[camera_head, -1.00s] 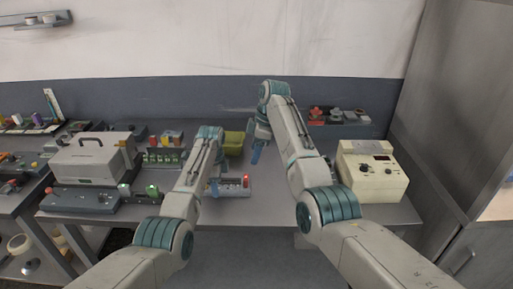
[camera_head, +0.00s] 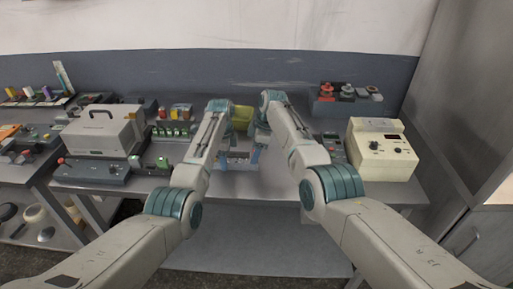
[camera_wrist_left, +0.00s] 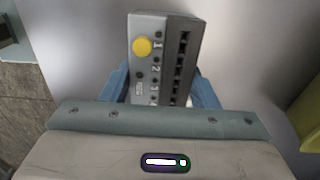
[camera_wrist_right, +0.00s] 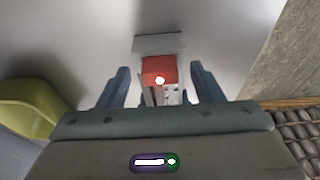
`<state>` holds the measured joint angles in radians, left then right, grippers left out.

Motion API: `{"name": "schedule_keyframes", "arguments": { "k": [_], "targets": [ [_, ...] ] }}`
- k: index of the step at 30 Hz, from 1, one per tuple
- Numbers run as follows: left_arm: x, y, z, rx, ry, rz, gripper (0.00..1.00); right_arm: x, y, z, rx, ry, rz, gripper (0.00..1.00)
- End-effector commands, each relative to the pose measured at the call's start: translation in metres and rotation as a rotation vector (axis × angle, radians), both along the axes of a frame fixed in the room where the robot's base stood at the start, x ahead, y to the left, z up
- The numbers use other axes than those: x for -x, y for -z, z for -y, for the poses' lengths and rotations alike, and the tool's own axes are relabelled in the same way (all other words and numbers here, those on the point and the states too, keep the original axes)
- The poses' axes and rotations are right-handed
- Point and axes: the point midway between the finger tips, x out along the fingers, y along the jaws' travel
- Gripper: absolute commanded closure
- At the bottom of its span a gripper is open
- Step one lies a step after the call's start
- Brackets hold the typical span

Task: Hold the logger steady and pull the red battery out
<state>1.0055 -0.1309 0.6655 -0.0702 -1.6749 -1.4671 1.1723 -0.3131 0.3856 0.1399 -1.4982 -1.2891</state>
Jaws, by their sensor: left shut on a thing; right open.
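The logger (camera_wrist_left: 172,65) is a grey box with a yellow button, numbered marks and a row of dark slots. In the head view it (camera_head: 238,160) is mostly hidden between my arms. My left gripper (camera_wrist_left: 160,85) is shut on it, one blue finger on each side. The red battery (camera_wrist_right: 158,68) shows in the right wrist view with a bright spot on it and grey parts above and below. My right gripper (camera_wrist_right: 162,85) is open, with its fingers on either side of the battery and visible gaps. In the head view the battery is hidden.
A yellow-green bin (camera_head: 242,117) stands just behind the logger. A beige instrument (camera_head: 381,150) and a dark tray with red and grey knobs (camera_head: 346,98) are to the right. A grey case (camera_head: 102,130) and small green parts (camera_head: 172,132) are to the left. The bench front is clear.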

Motion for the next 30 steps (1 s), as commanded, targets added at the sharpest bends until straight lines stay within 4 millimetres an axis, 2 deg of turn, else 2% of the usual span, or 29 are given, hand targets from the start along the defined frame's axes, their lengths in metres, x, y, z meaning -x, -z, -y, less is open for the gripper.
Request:
{"name": "schedule_keyframes", "arguments": {
  "k": [2, 9, 10, 11, 14, 15, 30],
  "targets": [
    [-0.0005, -0.0009, -0.0001, 0.000, -0.001, 0.002, 0.78, 0.0000, -0.0003, -0.0001, 0.000, 0.000, 0.000, 0.40],
    [-0.0005, -0.0010, -0.0001, 0.000, -0.001, 0.002, 0.78, 0.0000, -0.0004, -0.0001, 0.000, 0.000, 0.000, 0.87],
    [-0.0006, -0.0010, -0.0001, 0.000, -0.001, 0.002, 0.78, 0.0000, -0.0005, -0.0001, 0.000, 0.000, 0.000, 0.89],
    [-0.0006, -0.0010, -0.0001, 0.000, -0.001, 0.002, 0.78, 0.0000, -0.0005, -0.0001, 0.000, 0.000, 0.000, 0.70],
    [-0.0006, -0.0010, -0.0002, 0.000, -0.001, 0.002, 0.78, 0.0000, -0.0005, -0.0001, 0.000, 0.000, 0.000, 0.90],
    [-0.0006, -0.0010, -0.0002, 0.000, -0.001, 0.002, 0.78, 0.0000, -0.0007, 0.0000, 0.000, 0.000, 0.000, 0.92],
    [-0.0003, -0.0007, -0.0002, 0.000, 0.000, 0.001, 0.78, -0.0003, -0.0065, 0.0002, 0.000, 0.000, 0.001, 0.92]
  ]
}}
